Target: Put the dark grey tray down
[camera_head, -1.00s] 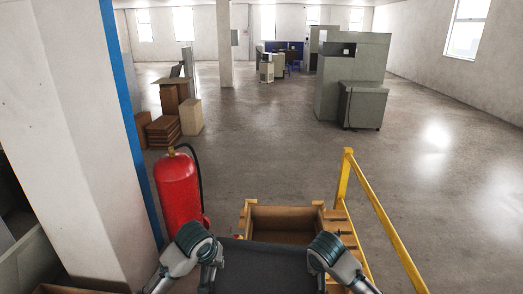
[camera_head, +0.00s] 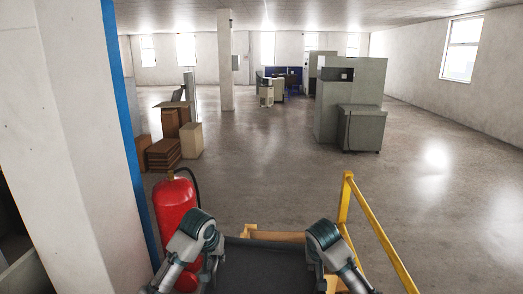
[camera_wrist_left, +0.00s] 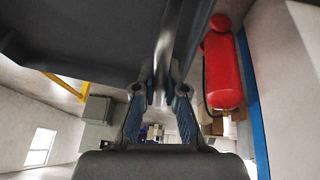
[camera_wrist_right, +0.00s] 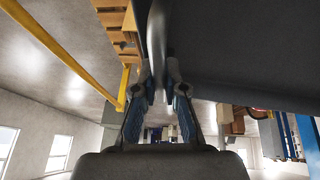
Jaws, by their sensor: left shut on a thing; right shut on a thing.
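The dark grey tray (camera_head: 268,266) is at the bottom middle of the head view, between my two grippers. My left gripper (camera_head: 216,264) is at its left side, and my right gripper (camera_head: 320,266) is at its right side. In the left wrist view, the left fingers (camera_wrist_left: 161,98) are shut on a bar-like handle of the tray (camera_wrist_left: 90,40). In the right wrist view, the right fingers (camera_wrist_right: 158,92) are shut on the opposite handle of the tray (camera_wrist_right: 240,50). The near part of the tray is cut off in the head view. I cannot tell what is directly under it.
A wooden box (camera_head: 274,235) shows just beyond the tray, mostly hidden by it. A yellow railing (camera_head: 378,232) stands at the right. A red fire extinguisher (camera_head: 174,210) stands at the left, beside a pillar (camera_head: 75,150). Open floor (camera_head: 270,170) lies beyond.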

